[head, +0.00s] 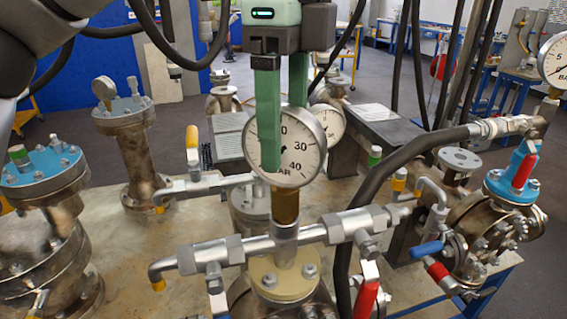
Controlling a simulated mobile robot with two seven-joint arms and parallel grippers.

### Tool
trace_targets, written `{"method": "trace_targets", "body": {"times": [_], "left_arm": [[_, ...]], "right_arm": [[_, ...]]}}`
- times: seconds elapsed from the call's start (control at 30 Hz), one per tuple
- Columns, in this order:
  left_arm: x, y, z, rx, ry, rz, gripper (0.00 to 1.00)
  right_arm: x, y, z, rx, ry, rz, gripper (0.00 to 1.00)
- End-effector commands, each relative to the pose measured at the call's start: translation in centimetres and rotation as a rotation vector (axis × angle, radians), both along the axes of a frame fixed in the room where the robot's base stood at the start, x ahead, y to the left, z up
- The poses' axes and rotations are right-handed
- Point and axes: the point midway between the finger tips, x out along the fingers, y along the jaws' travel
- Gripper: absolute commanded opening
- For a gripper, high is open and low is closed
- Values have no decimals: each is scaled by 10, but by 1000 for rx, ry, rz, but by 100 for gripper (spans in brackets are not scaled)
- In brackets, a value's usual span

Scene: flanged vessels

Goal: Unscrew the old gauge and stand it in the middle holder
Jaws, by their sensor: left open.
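A round white-faced gauge (299,150) marked BAR stands upright on a brass stem (286,206) above a steel pipe fitting. My left gripper (281,150) comes down from above with open green fingers. One finger passes in front of the dial's left part; the other goes behind the gauge and its tip is hidden. I cannot tell whether either finger touches the gauge. I cannot pick out the middle holder. My right gripper is not in view.
A second gauge (331,126) stands behind the first. A horizontal pipe with valves (325,229) crosses below it, with a red-handled valve (367,298) in front. A thick black hose (405,155) runs at the right. Flanged vessels (130,150) stand left; another gauge (556,60) is far right.

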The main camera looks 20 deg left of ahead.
Motion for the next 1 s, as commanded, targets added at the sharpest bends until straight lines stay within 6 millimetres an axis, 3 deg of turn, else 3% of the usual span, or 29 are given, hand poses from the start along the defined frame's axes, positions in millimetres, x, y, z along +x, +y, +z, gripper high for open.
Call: {"method": "trace_targets", "body": {"times": [0.1, 0.3, 0.5, 0.7, 1.0], "left_arm": [[0, -1, 20, -2, -3, 1, 70], [-1, 0, 73, 1, -5, 3, 70], [0, 0, 106, 0, -2, 1, 70], [0, 0, 118, -1, -1, 0, 70], [0, 0, 118, -1, -1, 0, 68]], "right_arm": [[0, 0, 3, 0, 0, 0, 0], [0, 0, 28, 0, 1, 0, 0], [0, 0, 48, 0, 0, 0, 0], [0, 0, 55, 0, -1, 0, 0], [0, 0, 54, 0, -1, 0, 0]]}}
